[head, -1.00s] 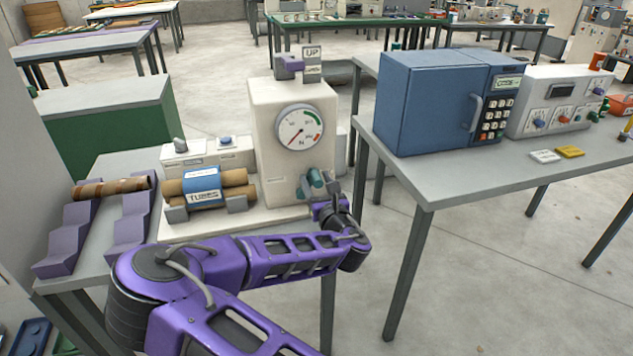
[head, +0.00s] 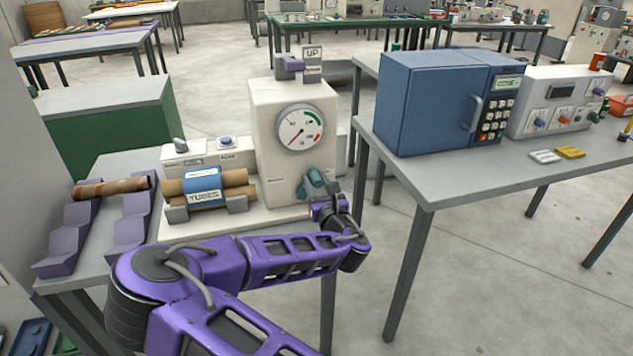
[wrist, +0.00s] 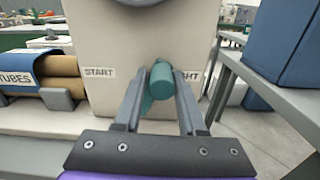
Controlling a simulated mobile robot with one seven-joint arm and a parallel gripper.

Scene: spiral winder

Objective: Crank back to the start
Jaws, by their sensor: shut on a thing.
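The spiral winder (head: 262,120) is a cream machine on the left table. Its round gauge (head: 299,128) has a red needle pointing to the lower left. The teal crank (head: 314,180) is low on the front; in the wrist view its handle (wrist: 161,76) points toward me. My gripper (wrist: 160,88) is shut on the handle, one finger on each side; it also shows in the head view (head: 323,203). A START label (wrist: 99,72) is left of the crank. A label at right is partly hidden, ending in "GHT". The fingers cover part of the crank.
Wrapped tubes (head: 205,187) lie in a cradle left of the gauge housing. A brown tube (head: 112,187) rests on purple stepped stands (head: 128,232). The right table (head: 440,185) holds a blue cabinet (head: 425,100).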

